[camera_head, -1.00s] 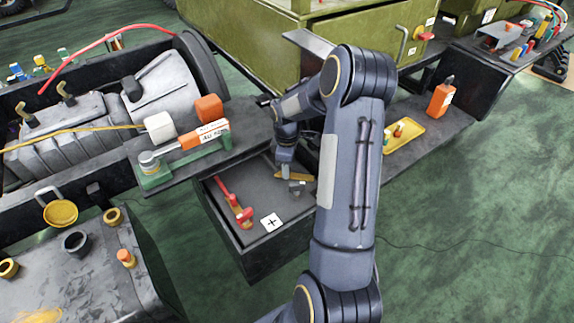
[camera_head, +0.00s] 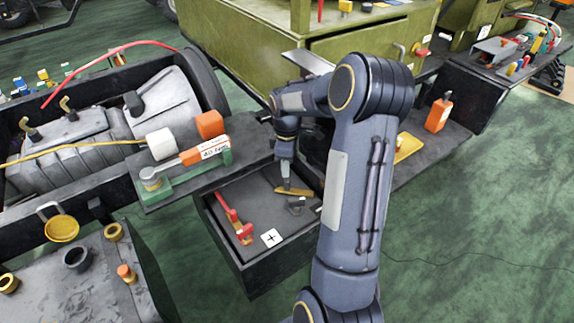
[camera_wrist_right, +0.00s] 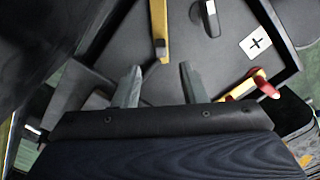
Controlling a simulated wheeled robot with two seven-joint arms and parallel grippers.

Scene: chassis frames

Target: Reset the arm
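My right arm reaches from the bottom of the head view, and its gripper (camera_head: 285,183) hangs over the open black drawer (camera_head: 222,262). In the right wrist view the two grey fingers (camera_wrist_right: 160,85) are apart with nothing held between them. A yellow-handled tool (camera_wrist_right: 159,28) lies in the drawer beyond the fingertips; it also shows close to the gripper in the head view (camera_head: 294,192). My left gripper is not in view.
The drawer also holds a red and yellow tool (camera_head: 234,222), a dark grey piece (camera_head: 297,205) and a white plus card (camera_head: 271,238). An orange bottle (camera_head: 438,113) stands at right.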

